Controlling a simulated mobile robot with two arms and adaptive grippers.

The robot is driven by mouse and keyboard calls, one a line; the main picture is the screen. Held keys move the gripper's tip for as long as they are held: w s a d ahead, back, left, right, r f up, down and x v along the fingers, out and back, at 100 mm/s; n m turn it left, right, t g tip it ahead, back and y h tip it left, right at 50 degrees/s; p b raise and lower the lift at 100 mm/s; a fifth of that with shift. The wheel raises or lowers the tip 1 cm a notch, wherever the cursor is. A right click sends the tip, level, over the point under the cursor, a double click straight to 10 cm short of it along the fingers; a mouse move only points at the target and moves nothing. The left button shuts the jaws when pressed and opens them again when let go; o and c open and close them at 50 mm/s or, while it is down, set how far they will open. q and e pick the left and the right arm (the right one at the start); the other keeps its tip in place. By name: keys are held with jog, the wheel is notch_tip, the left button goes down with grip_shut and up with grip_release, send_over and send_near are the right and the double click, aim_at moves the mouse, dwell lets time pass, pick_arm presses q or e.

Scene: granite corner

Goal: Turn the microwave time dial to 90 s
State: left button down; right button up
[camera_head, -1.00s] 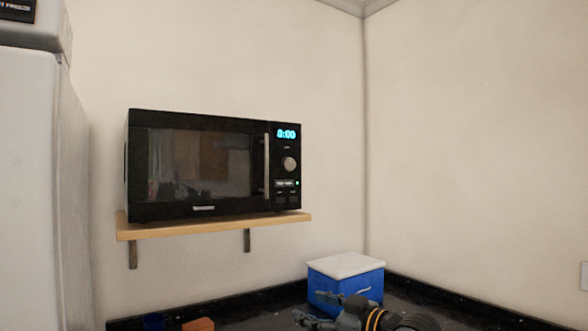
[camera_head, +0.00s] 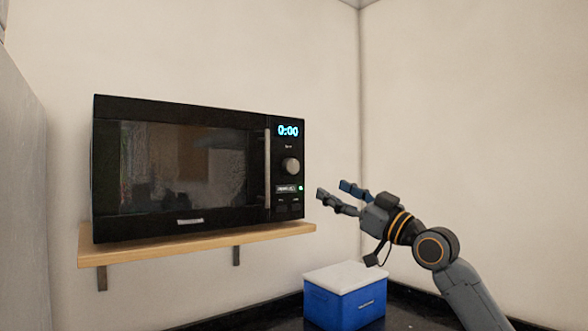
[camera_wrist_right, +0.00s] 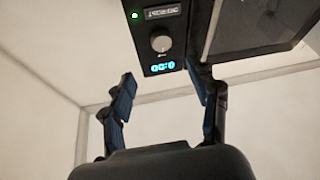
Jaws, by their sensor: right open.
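The black microwave (camera_head: 180,170) stands on a wooden wall shelf, its door closed. Its display (camera_head: 288,131) reads 0:00 in blue. The round silver time dial (camera_head: 290,166) sits below the display, and a small green light glows lower on the panel. My right gripper (camera_head: 331,194) is open and empty, right of the microwave and a little lower than the dial, apart from it. In the right wrist view the dial (camera_wrist_right: 161,43) appears upside down beyond the open fingers (camera_wrist_right: 165,95), roughly between them. My left gripper is not in view.
The wooden shelf (camera_head: 200,244) has metal brackets below it. A blue cooler box with a white lid (camera_head: 346,275) stands on the dark counter below my right arm. A pale grey appliance (camera_head: 22,200) is at the left edge. The wall at right is bare.

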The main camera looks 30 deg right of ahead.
jog(key=p, duration=0.3)
send_near(294, 167)
jog(key=w+r, duration=0.1)
jog(key=x, duration=0.2)
jog(key=p+x, duration=0.1)
jog(key=x, duration=0.1)
jog(key=p+x, duration=0.1)
jog(key=x, duration=0.1)
jog(key=shift+w+a+f, duration=0.1)
jog(key=shift+f, duration=0.15)
jog(key=shift+w+a+r, duration=0.1)
jog(key=shift+w, duration=0.4)
jog(key=shift+c, duration=1.1)
jog(key=c, duration=0.9)
pick_arm(q)
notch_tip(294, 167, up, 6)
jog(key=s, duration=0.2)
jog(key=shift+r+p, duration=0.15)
jog(key=shift+p, duration=0.15)
pick_arm(e)
jog(key=shift+c, duration=0.2)
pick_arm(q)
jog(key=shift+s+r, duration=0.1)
